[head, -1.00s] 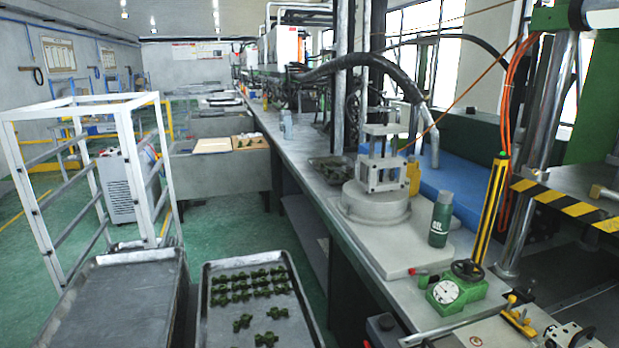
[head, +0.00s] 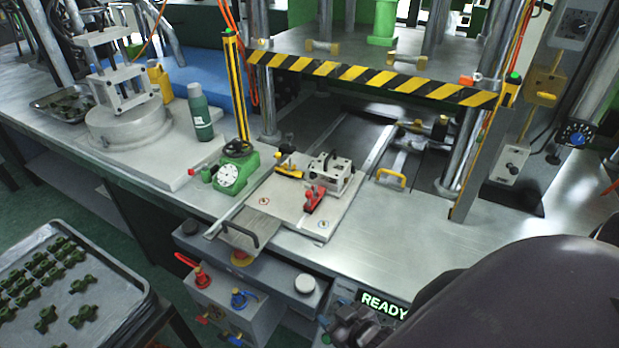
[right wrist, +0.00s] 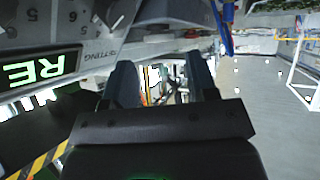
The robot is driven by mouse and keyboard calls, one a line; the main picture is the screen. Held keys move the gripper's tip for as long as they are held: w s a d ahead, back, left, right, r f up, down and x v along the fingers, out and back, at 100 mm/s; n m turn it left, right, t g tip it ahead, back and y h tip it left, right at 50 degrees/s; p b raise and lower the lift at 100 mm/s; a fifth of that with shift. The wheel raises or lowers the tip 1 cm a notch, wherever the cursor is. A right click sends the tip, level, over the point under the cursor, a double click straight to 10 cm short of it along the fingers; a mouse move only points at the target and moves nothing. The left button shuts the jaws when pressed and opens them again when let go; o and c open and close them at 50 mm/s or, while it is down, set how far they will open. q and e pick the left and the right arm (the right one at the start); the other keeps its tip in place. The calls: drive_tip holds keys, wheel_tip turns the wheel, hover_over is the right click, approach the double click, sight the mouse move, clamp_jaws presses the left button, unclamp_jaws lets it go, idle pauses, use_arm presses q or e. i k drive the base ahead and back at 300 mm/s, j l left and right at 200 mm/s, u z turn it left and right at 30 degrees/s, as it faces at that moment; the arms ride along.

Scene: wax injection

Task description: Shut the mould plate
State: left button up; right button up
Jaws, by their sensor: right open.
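The pale mould plate (head: 283,212) lies on the bench in front of the press in the head view. A metal block (head: 332,172), a red clamp (head: 314,200) and a yellow clamp (head: 289,168) sit on it. A flat metal piece with a dark handle (head: 252,232) juts out at its front left. My right gripper (head: 350,325) is low in the head view by the READY display, below and apart from the plate. In the right wrist view its two fingers (right wrist: 163,82) stand apart with nothing between them. My left gripper is not in view.
A green dial gauge (head: 235,172) stands left of the plate. A striped yellow-black bar (head: 370,78) crosses the press front. Below the bench edge is a box with red and blue valves (head: 232,300). A tray of green parts (head: 130,290) is at lower left. The bench right of the plate is clear.

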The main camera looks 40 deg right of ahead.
sight(275, 200)
drive_tip(key=j+z, duration=0.15)
drive_tip(key=z, duration=1)
drive_tip(key=j+z, duration=0.35)
drive_tip(key=i+j, duration=0.05)
drive_tip(key=j, duration=0.05)
